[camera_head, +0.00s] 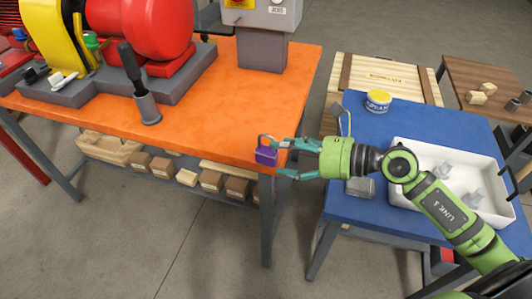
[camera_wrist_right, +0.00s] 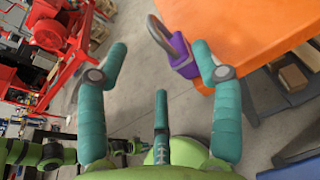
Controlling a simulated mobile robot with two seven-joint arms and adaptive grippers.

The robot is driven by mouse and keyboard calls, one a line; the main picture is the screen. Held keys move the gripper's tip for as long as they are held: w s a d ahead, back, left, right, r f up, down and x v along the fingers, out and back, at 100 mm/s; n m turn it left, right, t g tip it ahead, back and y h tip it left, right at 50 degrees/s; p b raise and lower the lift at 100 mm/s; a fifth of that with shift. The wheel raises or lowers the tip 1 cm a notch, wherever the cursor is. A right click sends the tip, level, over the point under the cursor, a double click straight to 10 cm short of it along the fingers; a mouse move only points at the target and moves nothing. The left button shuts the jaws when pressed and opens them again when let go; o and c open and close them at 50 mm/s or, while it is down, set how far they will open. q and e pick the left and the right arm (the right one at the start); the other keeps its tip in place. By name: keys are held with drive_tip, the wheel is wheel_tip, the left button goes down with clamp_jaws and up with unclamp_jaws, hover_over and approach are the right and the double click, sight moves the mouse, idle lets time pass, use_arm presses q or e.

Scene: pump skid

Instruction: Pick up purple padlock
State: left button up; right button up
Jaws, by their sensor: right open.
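The purple padlock (camera_head: 266,156) is at the front right corner of the orange table (camera_head: 215,112), with its grey shackle showing above the body. In the right wrist view the padlock (camera_wrist_right: 184,55) shows beyond the fingers, beside the right-hand fingertip, with the shackle toward the middle of the gap. In the right wrist view the gripper (camera_wrist_right: 160,50) has nothing gripped. I cannot tell whether a finger touches the padlock. My left gripper is not in view.
A blue table (camera_head: 352,206) on the right holds a white tray (camera_head: 424,142) with grey parts and a yellow-topped can (camera_head: 377,101). A red pump (camera_head: 140,28) and a dark-handled lever (camera_head: 131,65) stand on the orange table. Bare floor lies between the tables.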

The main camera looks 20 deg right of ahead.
sight(276, 158)
drive_tip(key=shift+d+f+n+g+h, duration=0.4)
drive_tip(key=shift+d+f+n+h, duration=0.15)
drive_tip(key=shift+f, duration=0.3)
drive_tip(key=p+x, duration=0.2)
drive_tip(key=x, duration=0.4)
drive_tip(key=shift+f, duration=0.1)
drive_tip(key=shift+w+a+f, duration=0.2)
drive_tip(key=shift+w+a, duration=0.05)
drive_tip(key=shift+a, duration=0.05)
clamp_jaws()
